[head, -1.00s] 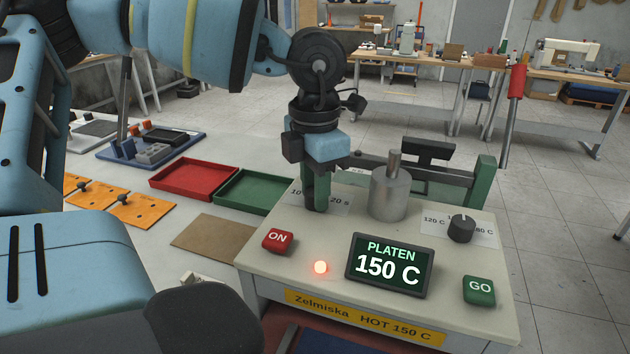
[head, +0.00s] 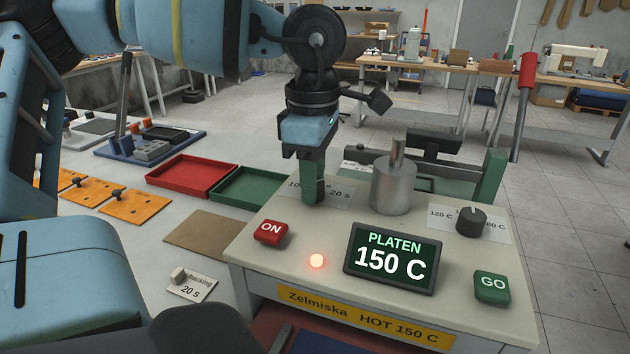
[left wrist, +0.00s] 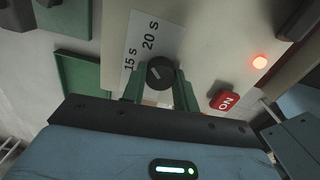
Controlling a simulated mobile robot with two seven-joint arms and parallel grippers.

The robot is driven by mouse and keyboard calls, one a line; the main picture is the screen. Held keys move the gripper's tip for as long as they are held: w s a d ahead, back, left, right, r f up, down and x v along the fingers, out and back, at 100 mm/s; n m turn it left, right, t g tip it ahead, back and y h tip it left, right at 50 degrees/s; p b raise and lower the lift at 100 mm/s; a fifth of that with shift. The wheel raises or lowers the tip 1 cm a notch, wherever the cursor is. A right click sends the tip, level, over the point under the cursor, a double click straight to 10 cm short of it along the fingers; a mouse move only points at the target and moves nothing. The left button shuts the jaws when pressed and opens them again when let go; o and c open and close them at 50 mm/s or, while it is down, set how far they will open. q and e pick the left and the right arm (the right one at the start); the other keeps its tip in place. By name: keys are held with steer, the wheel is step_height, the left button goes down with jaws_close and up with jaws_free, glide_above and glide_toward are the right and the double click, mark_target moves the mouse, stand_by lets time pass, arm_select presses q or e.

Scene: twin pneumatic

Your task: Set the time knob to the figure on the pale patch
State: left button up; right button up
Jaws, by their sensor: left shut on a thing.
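The time knob (left wrist: 160,72) is a dark round knob with a pale pointer line, seen between the green fingers in the left wrist view. My left gripper (head: 313,192) points down at the press top and is shut on the knob; its fingers hide the knob in the head view. The time scale (head: 333,195) is a pale plate; 15 s and 20 s are readable on it in the left wrist view (left wrist: 146,45). I cannot tell exactly which figure the pointer meets. The pale patch (head: 192,288) lies on the table, reading "backing 20 s". My right gripper is not in view.
The press top also carries a red ON button (head: 271,233), a lit red lamp (head: 316,261), a display (head: 392,258) reading PLATEN 150 C, a green GO button (head: 492,287), a temperature knob (head: 471,221) and a metal cylinder (head: 393,185) close right of my gripper.

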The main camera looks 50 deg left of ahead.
arm_select(q)
steer(key=shift+m, duration=1.6)
steer(key=shift+b, duration=0.3)
steer(key=o, duration=1)
steer(key=shift+c, duration=0.2)
steer(key=shift+r, duration=3.95)
steer(key=shift+f, duration=0.1)
